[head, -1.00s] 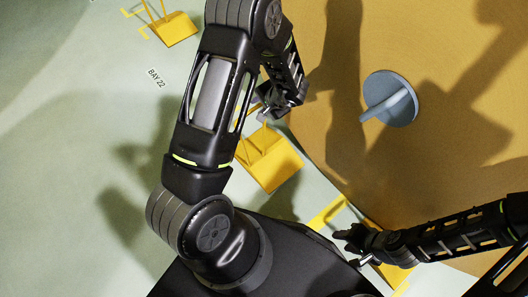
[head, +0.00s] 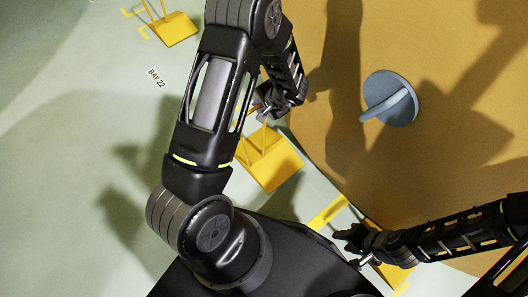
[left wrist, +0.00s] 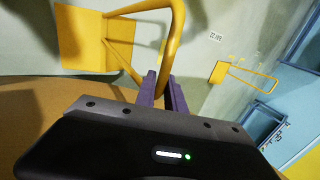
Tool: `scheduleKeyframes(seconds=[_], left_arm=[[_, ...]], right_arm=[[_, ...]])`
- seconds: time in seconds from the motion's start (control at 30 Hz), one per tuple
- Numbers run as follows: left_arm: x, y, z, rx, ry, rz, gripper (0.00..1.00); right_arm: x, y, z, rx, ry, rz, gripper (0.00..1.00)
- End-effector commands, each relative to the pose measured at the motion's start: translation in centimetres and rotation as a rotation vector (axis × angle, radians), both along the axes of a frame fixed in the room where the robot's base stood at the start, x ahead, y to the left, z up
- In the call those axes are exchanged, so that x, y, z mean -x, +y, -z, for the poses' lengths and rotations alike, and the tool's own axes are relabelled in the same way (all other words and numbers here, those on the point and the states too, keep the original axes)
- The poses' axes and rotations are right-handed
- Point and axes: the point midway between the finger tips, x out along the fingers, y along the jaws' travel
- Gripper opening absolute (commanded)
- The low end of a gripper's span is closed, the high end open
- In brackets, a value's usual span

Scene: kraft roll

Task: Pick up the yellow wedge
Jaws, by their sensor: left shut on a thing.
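The yellow wedge (head: 273,166) lies beside the big brown roll in the head view, with its loop handle rising toward my left gripper (head: 266,111). In the left wrist view the wedge's plate (left wrist: 82,38) is at upper left, and its handle curves across to my purple fingers (left wrist: 166,92). My left gripper is shut on that handle. I cannot tell whether the wedge touches the floor. My right gripper (head: 351,250) looks open, above another yellow wedge (head: 396,276) that it and its arm partly cover.
The brown roll (head: 440,150) with a grey hub (head: 391,98) fills the right side. Another yellow wedge (head: 169,30) stands at upper left, near the BAY 22 floor marking. The pale floor (head: 60,200) at left is clear. A blue container (left wrist: 262,128) shows in the left wrist view.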

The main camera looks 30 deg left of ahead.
Motion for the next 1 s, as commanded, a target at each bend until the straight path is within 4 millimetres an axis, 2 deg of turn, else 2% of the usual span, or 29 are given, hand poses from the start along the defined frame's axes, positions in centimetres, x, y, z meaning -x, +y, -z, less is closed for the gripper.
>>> scheduleKeyframes(seconds=[0.73, 0.87, 1.0], left_arm=[[-0.1, 0.0, -0.3, 0.001, -0.003, -0.001, 0.00], [-0.1, 0.0, -1.4, 0.000, -0.005, -0.002, 0.00], [-0.2, 0.1, -3.4, -0.002, -0.005, -0.002, 0.00]], right_arm=[[0.0, 0.0, -0.2, 0.000, 0.000, 0.000, 0.39], [0.0, 0.0, -0.8, 0.000, 0.000, 0.000, 0.39], [0.0, 0.0, -1.9, 0.000, 0.000, -0.001, 0.39]])
